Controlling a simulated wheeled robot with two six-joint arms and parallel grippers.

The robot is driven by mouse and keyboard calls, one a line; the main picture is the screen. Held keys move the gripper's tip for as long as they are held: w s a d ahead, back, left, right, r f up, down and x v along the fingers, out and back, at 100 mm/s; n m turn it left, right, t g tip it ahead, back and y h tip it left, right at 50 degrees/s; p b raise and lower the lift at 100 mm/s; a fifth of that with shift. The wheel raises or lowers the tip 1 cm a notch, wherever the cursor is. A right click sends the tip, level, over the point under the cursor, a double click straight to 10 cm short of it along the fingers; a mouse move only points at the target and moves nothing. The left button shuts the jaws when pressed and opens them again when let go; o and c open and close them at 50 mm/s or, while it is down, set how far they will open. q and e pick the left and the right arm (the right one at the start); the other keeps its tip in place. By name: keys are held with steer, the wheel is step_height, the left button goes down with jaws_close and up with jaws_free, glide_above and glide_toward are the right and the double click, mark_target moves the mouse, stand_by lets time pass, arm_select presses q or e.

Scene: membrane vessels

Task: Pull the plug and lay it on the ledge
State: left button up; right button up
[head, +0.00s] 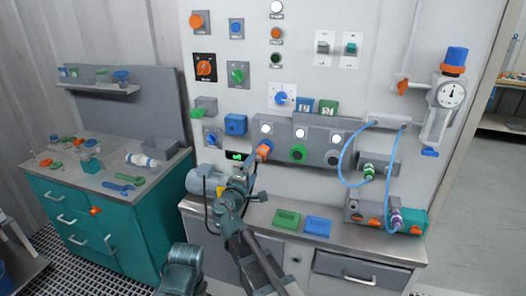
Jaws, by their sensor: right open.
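A green tray (286,219) and a blue tray (317,226) lie on the ledge. A grey motor (203,181) stands left of my right arm. Blue hoses (345,158) loop at the right, near a gauge (451,94). A teal cabinet (135,232) stands left.

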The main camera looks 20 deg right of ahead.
mark_target(261, 155)
steer(key=shift+x, duration=4.5)
jaws_close()
steer(key=shift+s, duration=0.15)
steer(key=shift+v, duration=2.9)
